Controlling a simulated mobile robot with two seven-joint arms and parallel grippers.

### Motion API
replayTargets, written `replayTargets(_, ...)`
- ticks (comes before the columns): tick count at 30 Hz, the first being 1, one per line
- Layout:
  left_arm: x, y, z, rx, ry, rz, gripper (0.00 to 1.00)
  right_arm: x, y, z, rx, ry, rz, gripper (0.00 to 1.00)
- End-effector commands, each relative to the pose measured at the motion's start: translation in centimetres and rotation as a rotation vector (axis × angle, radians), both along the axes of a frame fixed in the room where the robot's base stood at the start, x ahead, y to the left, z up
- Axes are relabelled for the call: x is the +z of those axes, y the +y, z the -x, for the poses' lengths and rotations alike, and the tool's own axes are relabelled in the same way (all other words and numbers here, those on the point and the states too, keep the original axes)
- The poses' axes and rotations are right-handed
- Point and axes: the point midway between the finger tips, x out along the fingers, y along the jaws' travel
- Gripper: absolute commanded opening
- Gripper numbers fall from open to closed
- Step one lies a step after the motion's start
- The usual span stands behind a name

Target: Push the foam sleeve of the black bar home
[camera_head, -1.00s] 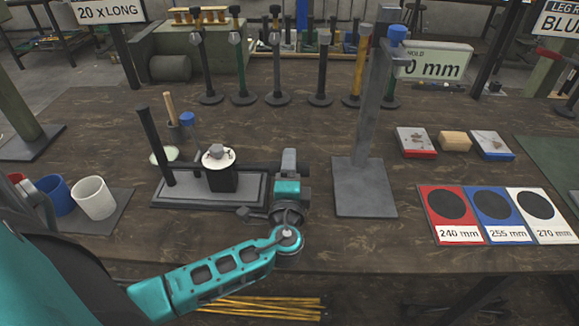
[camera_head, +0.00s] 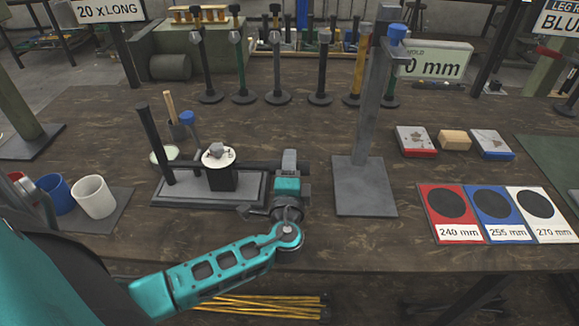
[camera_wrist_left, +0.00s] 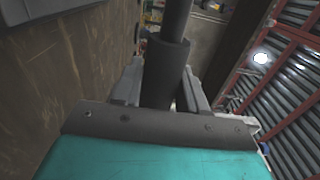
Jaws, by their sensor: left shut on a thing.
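The black bar (camera_head: 262,168) lies level above a grey base plate (camera_head: 213,202), reaching right from a fixture with a dark block and a round white top (camera_head: 218,158). In the left wrist view the thin bar (camera_wrist_left: 176,16) runs into a thicker dark foam sleeve (camera_wrist_left: 166,65). My left gripper (camera_head: 276,170) is at the bar's right end. In the left wrist view its fingers (camera_wrist_left: 160,85) are shut on the sleeve, one on each side. The join between sleeve and fixture is hidden. My right gripper is not in view.
A black post (camera_head: 155,145) rises from the plate's left end. A tall grey stand (camera_head: 366,150) stands close to the right of my gripper. Blue and white mugs (camera_head: 94,198) sit at left. Several upright legs stand behind. Colour-marked length cards (camera_head: 457,237) lie at right.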

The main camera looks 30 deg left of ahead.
Motion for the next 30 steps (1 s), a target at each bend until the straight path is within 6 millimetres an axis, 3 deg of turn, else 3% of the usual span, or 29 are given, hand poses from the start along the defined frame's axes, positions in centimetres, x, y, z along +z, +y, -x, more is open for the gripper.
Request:
replayTargets(8,-0.1,0.4,0.3,0.001,0.001,0.0,0.0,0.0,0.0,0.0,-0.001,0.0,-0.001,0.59)
replayTargets(15,-0.3,4.6,2.9,0.005,0.005,-0.003,0.0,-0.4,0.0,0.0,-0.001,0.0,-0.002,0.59)
replayTargets(19,-0.2,6.1,3.8,0.005,0.003,-0.002,0.0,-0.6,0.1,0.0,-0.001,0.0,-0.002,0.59)
replayTargets(29,0.0,6.5,4.0,0.006,0.001,-0.002,0.0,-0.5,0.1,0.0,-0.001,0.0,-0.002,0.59)
replayTargets(30,0.0,6.5,4.0,0.006,0.001,-0.002,0.44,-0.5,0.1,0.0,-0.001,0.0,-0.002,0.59)
